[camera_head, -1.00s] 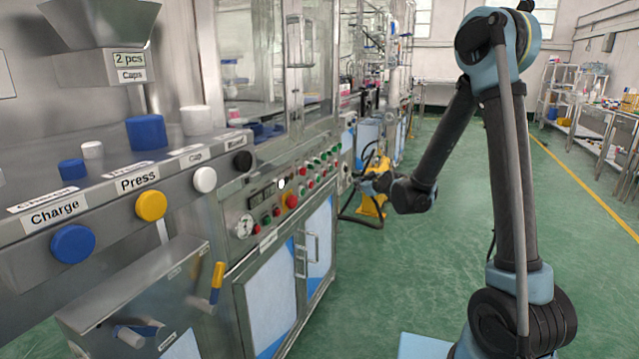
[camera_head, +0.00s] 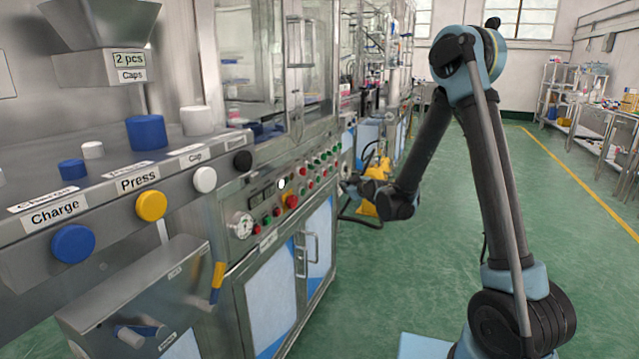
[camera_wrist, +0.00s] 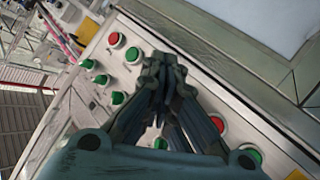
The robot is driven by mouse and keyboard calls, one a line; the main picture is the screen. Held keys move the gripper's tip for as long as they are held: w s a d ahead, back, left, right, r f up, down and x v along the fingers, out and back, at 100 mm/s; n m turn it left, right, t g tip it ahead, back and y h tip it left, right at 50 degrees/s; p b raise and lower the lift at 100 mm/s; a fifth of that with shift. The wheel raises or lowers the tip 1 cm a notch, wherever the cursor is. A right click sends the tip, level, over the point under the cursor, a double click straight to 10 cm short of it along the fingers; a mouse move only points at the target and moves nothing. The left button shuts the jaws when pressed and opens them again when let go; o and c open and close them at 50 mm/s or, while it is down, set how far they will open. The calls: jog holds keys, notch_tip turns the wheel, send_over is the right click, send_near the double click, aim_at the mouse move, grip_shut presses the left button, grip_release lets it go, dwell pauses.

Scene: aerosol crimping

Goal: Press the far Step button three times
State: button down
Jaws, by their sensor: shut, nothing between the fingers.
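A sloped control panel (camera_head: 268,193) on the steel machine carries rows of red and green buttons. It also fills much of the wrist view (camera_wrist: 75,115). The button labels are too small to read, so I cannot tell which is the far Step button. My gripper (camera_head: 348,185) is at the panel's far end in the head view. In the wrist view my gripper (camera_wrist: 163,62) is shut and empty above the panel, its tips close to a green button (camera_wrist: 132,54) and a red button (camera_wrist: 114,39). I cannot tell whether they touch anything. The fingers hide part of the panel.
Blue Charge (camera_head: 73,244), yellow Press (camera_head: 151,205) and white Cap (camera_head: 205,179) buttons sit on the nearer machine at the left. A yellow object (camera_head: 376,172) stands behind my gripper. The green floor (camera_head: 420,280) is open to the right of the cabinets.

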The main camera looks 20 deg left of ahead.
aim_at(318, 179)
jog(key=a, duration=0.7)
jog(key=shift+w, duration=0.3)
jog(key=shift+a, duration=0.2)
dwell(1.1)
jog(key=shift+a, duration=0.25)
